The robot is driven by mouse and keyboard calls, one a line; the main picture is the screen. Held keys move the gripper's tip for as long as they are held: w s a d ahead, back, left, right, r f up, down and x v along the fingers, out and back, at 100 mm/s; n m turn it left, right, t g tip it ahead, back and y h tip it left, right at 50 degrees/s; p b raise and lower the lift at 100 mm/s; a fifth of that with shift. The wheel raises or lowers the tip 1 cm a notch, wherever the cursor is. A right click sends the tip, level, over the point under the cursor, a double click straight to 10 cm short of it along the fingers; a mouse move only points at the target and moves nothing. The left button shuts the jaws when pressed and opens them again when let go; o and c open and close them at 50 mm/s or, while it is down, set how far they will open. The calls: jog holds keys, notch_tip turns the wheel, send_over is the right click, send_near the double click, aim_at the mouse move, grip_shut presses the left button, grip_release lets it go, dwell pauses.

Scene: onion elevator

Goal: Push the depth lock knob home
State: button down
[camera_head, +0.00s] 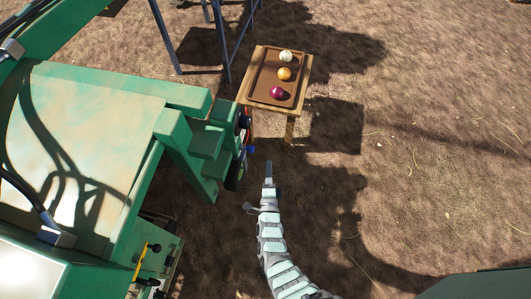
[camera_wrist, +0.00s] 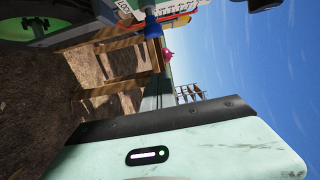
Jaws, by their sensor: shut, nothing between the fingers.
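My gripper (camera_head: 268,168) is shut and empty in the head view, pointing up the picture beside the right side of the green machine (camera_head: 195,150). A small blue part (camera_head: 249,149) sits on that side of the machine, a short way up and left of the fingertips. A red part (camera_head: 243,118) is above it. I see no clear contact.
A small wooden table (camera_head: 302,83) with a brown tray (camera_head: 257,86) stands beyond the gripper. The tray holds a white, an orange and a purple onion (camera_head: 276,92). A yellow lever (camera_head: 141,259) is at lower left. Bare ground lies open to the right.

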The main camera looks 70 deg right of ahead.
jog(key=p+v, duration=0.1)
jog(key=v, duration=0.5)
jog(key=shift+w+a, duration=0.15)
jog(key=shift+w, duration=0.2)
